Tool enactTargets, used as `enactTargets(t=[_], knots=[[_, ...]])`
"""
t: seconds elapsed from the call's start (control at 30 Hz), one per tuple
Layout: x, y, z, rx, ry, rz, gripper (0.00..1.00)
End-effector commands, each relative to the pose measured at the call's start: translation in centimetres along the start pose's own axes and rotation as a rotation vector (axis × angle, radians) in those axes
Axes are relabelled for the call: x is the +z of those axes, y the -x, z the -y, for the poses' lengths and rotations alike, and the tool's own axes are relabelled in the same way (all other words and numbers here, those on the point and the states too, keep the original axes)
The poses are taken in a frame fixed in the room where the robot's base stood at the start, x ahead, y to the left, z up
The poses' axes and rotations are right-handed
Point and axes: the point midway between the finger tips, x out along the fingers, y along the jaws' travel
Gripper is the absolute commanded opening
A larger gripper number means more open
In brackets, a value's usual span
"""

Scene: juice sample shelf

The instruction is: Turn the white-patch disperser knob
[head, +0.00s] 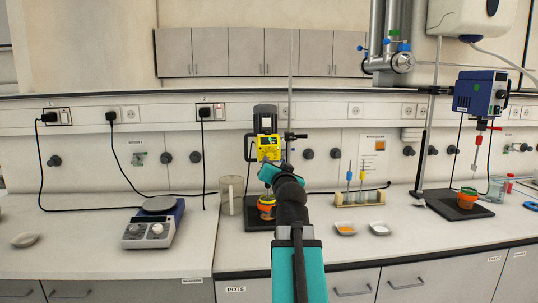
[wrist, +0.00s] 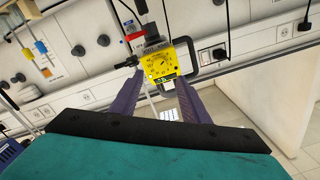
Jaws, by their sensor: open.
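A yellow-fronted disperser (head: 268,148) hangs on a stand at the middle of the bench. In the wrist view its yellow face (wrist: 181,54) appears tilted, with dark markings and a small pale green panel. I cannot clearly make out a white patch or which detail is the knob. My gripper (wrist: 159,79) is open, its two purple fingers apart and pointing at the lower edge of the yellow face. In the head view my arm hides the fingers and part of the stand. A blue overhead device (head: 481,93) hangs on another stand at right.
A hotplate (head: 148,232) and a clear jug (head: 231,194) stand left of the disperser. A rack (head: 359,198) with pipettes and two small dishes are to its right.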

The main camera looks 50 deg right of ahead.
Motion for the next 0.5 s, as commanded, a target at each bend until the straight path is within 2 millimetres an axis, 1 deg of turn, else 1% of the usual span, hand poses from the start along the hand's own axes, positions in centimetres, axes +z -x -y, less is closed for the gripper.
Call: enactTargets(t=[0.03,0.13,0.5], knots=[[-0.3,-0.6,0.2,0.000,0.000,0.001,0.42],[-0.3,-1.5,0.1,0.001,-0.001,0.001,0.42],[-0.2,-2.0,0.3,-0.011,0.002,0.004,0.42]])
